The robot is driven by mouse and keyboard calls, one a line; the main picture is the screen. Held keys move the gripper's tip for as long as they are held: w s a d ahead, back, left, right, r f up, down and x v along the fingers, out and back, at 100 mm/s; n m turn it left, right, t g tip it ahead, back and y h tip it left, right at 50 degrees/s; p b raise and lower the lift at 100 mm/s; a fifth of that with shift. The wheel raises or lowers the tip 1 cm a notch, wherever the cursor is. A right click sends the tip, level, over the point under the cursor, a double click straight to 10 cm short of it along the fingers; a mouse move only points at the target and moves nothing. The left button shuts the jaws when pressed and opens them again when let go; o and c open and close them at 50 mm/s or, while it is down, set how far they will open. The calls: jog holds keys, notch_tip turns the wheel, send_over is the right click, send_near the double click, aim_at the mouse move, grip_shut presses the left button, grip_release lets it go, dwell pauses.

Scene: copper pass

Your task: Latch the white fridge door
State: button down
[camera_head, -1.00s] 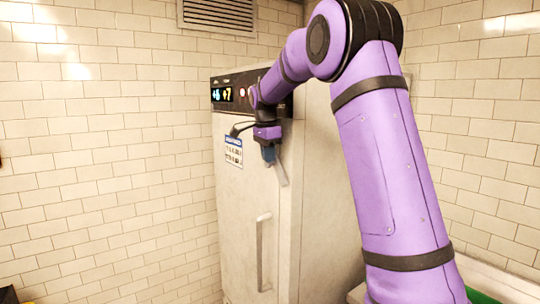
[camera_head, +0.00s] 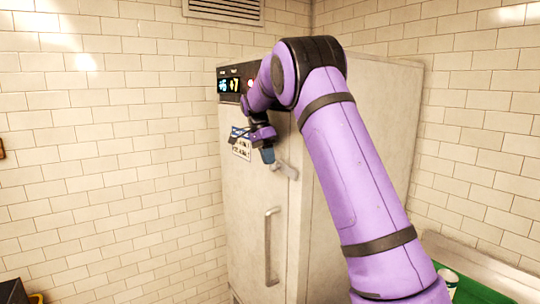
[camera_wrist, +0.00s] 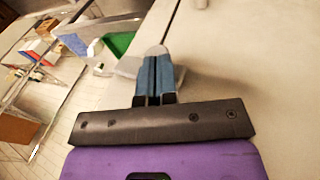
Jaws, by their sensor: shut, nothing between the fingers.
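The white fridge (camera_head: 240,210) stands against the tiled wall, and its door looks closed or nearly so in the head view. A grey latch lever (camera_head: 286,169) sits at the door's upper right edge, slanting down to the right. My gripper (camera_head: 268,156) is shut and empty, with its blue fingertips at the left end of the lever; whether they touch cannot be told. In the wrist view the shut fingers (camera_wrist: 155,80) lie over a rounded grey piece near the door seam. A vertical bar handle (camera_head: 268,246) is lower on the door.
A dark control panel (camera_head: 230,85) with lit digits tops the fridge. A paper notice (camera_head: 241,150) is partly behind my gripper. A green-topped surface (camera_head: 478,285) is at the lower right. Tiled walls stand left and right.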

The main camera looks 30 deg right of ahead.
jog(key=shift+w+f, duration=0.2)
jog(key=shift+f, duration=0.4)
dwell(0.3)
